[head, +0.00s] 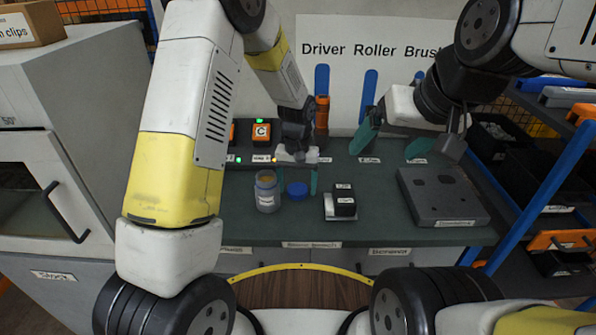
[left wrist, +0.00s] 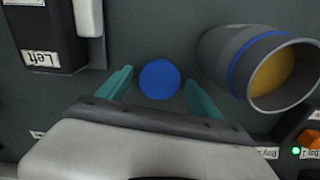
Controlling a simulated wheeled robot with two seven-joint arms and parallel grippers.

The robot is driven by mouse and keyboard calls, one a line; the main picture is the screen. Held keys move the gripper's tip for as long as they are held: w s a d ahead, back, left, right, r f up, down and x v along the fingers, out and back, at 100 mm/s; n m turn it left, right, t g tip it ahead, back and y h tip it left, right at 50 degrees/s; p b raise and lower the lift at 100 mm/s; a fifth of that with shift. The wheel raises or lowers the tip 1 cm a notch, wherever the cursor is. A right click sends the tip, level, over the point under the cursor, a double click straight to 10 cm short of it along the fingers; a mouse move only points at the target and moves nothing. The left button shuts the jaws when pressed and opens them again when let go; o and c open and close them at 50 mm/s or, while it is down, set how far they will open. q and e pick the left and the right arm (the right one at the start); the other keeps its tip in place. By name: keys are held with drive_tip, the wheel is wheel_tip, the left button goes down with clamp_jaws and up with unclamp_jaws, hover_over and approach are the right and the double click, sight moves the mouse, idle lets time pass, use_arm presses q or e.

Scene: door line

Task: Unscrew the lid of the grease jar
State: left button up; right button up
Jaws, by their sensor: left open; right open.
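The grease jar (head: 266,192) stands on the dark green bench without a lid. The left wrist view shows its open mouth with yellow-orange grease inside (left wrist: 273,72). The round blue lid (head: 297,191) lies on the bench just right of the jar, apart from it; it also shows in the left wrist view (left wrist: 159,79). My left gripper (head: 298,180) is open, pointing down over the lid. Its teal fingers (left wrist: 159,84) appear either side of the lid; contact is not visible. My right gripper (head: 390,146) is open and empty above the back right of the bench.
A small stand with black blocks (head: 343,205) sits right of the lid. A grey plate (head: 443,196) lies at the bench's right. A charger-like unit with green lights (head: 240,146) is behind the jar. A blue-framed rack (head: 545,165) stands at far right.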

sight(297, 189)
use_arm(q)
wheel_tip(297, 189, up, 12)
drive_tip(key=f, duration=0.1)
drive_tip(key=s+a+r+t+h, duration=0.1)
drive_tip(key=s+a+r, duration=0.3)
drive_tip(key=r, duration=0.2)
drive_tip(key=s+a+r+t+h, duration=0.1)
drive_tip(key=s+a+r+t, duration=0.1)
drive_tip(key=s+a+r, duration=0.35)
drive_tip(key=s+a+r+t, duration=0.1)
drive_tip(key=s+r, duration=0.1)
drive_tip(key=s, duration=0.4)
drive_tip(key=s+a+r+t, duration=0.2)
drive_tip(key=s+r, duration=0.1)
drive_tip(key=s, duration=0.3)
drive_tip(key=shift+s+a+r+n, duration=0.15)
drive_tip(key=shift+s+r+n, duration=0.1)
drive_tip(key=shift+s+n, duration=0.15)
